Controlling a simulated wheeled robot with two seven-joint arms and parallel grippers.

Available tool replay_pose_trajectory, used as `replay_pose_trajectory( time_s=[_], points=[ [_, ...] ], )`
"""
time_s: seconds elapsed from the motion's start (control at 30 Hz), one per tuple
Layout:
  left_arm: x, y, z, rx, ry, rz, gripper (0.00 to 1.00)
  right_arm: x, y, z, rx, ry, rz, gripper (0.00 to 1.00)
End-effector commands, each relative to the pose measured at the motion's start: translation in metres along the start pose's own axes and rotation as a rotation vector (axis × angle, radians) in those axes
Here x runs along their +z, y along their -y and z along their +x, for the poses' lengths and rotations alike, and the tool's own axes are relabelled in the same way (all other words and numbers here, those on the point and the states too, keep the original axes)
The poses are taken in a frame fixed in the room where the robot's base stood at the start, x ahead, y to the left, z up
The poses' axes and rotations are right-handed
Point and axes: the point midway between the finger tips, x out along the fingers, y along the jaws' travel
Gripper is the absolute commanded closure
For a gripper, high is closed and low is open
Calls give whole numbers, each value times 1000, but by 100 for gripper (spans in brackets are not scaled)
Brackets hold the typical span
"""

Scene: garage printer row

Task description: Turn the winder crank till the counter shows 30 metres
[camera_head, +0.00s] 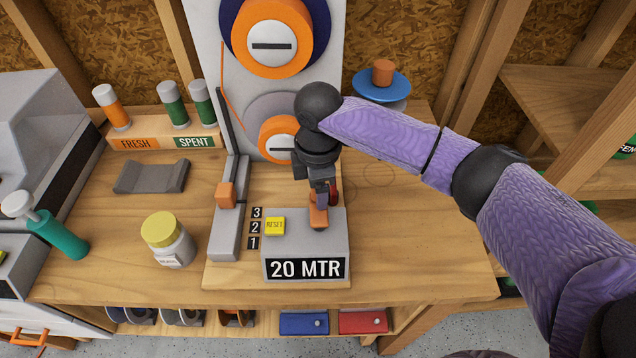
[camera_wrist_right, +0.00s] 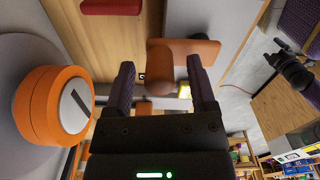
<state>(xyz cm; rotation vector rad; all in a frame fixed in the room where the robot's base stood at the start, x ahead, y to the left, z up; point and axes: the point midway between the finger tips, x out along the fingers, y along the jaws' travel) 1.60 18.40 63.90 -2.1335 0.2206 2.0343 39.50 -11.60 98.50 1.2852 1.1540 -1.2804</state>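The counter box (camera_head: 300,250) stands at the front of the bench and its display (camera_head: 306,269) reads 20 MTR. An orange crank (camera_head: 319,217) sits on top of the box. My right gripper (camera_head: 322,197) points down over the crank. In the right wrist view, the crank's orange knob (camera_wrist_right: 158,82) lies between my two spread fingers (camera_wrist_right: 161,92), with a gap visible on each side. The gripper hides part of the crank in the head view. My left gripper is not in view.
A yellow RESET button (camera_head: 275,226) is left of the crank, beside the numbers 1 to 3. A grey guide rail with an orange slider (camera_head: 226,195) stands farther left. Orange spools (camera_head: 272,38) hang on the panel behind. A yellow-lidded jar (camera_head: 170,242) stands at left.

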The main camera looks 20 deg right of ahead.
Motion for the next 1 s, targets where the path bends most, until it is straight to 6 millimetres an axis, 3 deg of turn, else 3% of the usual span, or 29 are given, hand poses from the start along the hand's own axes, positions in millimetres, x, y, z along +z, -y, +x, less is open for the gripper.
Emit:
replay_pose_trajectory(
  time_s=[0.03, 0.3, 0.33, 0.67, 1.0],
  points=[
    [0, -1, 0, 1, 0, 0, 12, 0, 0, 0, 0, 0, 0, 40],
    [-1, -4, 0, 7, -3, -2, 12, 0, 0, 0, 0, 0, 0, 97],
    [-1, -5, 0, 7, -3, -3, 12, 0, 0, 0, 0, 0, 0, 100],
    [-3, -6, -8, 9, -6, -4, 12, 1, 0, -2, 0, 0, 25, 100],
    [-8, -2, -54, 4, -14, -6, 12, 10, 4, -8, -3, 1, 240, 100]
  ],
)
